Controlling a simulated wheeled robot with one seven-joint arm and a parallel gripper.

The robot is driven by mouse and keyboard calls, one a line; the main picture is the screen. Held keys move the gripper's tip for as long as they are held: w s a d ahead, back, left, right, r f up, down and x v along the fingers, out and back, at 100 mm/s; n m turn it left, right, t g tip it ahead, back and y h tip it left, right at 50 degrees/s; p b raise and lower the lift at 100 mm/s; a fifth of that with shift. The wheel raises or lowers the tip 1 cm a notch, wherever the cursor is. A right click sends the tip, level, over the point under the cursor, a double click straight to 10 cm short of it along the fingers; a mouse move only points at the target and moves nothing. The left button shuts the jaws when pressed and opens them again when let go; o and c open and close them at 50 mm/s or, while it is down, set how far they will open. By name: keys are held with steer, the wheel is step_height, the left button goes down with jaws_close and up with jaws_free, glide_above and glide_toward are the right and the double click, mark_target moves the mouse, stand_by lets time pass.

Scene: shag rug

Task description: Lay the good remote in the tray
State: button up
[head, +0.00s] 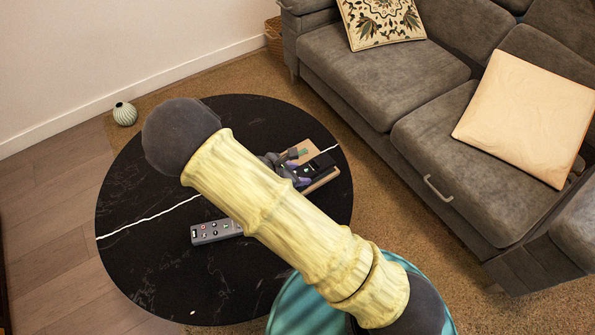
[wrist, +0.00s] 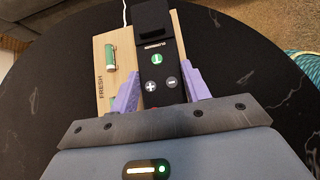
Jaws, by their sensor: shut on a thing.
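My gripper (wrist: 160,82) has purple fingers shut on a black remote (wrist: 158,62) with a green button and plus and minus buttons. In the head view the black remote (head: 318,164) is over the wooden tray (head: 322,183), partly behind my arm. In the wrist view the tray (wrist: 101,62) reads "FRESH" and shows left of the remote, with a green battery (wrist: 111,57) in it. I cannot tell whether the remote touches the tray. A grey remote (head: 213,232) with coloured buttons lies on the table, its right end hidden by my arm.
The round black table (head: 150,225) with white veins is mostly clear on its left side. A grey sofa (head: 390,75) with cushions stands to the right. A teal round object (head: 290,308) is at the near edge. A small vase (head: 125,113) stands on the floor.

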steer(key=shift+f+b, duration=0.85)
steer(key=shift+f, duration=0.45)
steer(key=o, duration=1.1)
steer(key=p+v, duration=0.5)
steer(key=v, duration=1.2)
steer(key=shift+s+r, duration=0.1)
steer(key=shift+r, duration=0.15)
